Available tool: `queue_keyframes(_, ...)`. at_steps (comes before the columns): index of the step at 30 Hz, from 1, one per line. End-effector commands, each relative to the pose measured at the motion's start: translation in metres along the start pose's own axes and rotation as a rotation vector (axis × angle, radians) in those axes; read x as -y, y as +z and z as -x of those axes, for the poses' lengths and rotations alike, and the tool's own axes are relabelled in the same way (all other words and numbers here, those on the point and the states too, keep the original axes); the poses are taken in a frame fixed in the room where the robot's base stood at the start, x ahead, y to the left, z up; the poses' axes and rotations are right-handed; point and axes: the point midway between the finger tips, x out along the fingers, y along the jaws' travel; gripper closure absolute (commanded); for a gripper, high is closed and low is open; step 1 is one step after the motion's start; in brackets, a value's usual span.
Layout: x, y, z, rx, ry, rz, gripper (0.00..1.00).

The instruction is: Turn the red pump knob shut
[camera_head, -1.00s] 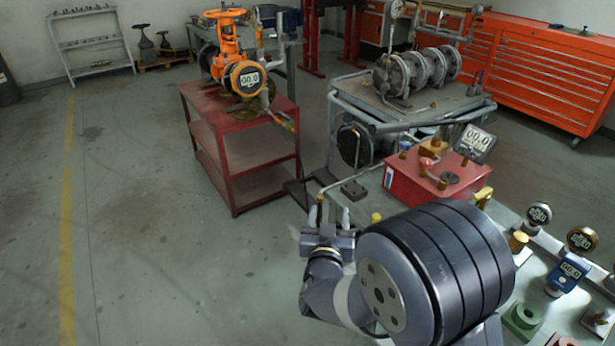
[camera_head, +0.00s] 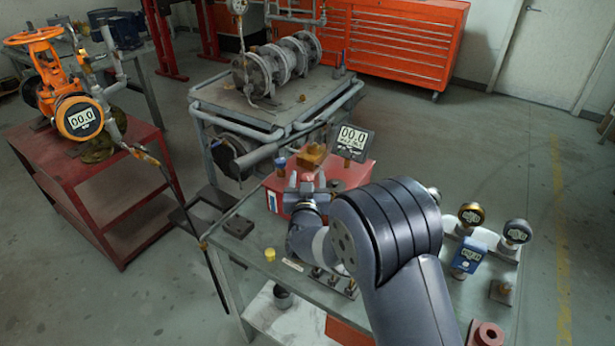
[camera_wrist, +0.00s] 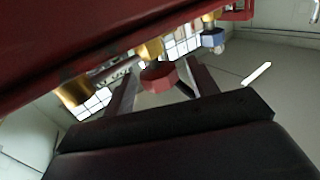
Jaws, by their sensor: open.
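The red pump box (camera_head: 352,176) stands on the workbench, with a digital display on it, partly hidden behind my arm. In the wrist view, a red faceted knob (camera_wrist: 158,76) shows between the two fingers of my gripper (camera_wrist: 160,82), with a visible gap at the right finger. The fingers are apart; I cannot tell whether either touches the knob. In the head view my gripper (camera_head: 307,183) is in front of the red box, and the knob's engagement is hidden there. The box's red side (camera_wrist: 60,40) fills the wrist view's upper left.
Brass fittings (camera_wrist: 74,91) lie close beside the fingers. The digital display (camera_head: 353,140) stands behind my gripper. Gauges (camera_head: 471,214) and a blue instrument (camera_head: 468,257) stand right of my arm. A yellow cap (camera_head: 270,254) is on the bench's left side. An orange valve (camera_head: 45,70) stands further left.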

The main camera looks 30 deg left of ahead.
Motion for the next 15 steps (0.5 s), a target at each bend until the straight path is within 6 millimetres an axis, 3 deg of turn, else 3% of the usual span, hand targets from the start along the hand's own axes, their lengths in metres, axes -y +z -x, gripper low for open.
queue_keyframes(10,0.0000,0.0001,-0.0040,0.000,0.000,0.000,0.45)
queue_keyframes(15,-0.0001,0.0000,-0.0039,0.000,0.000,0.000,0.58)
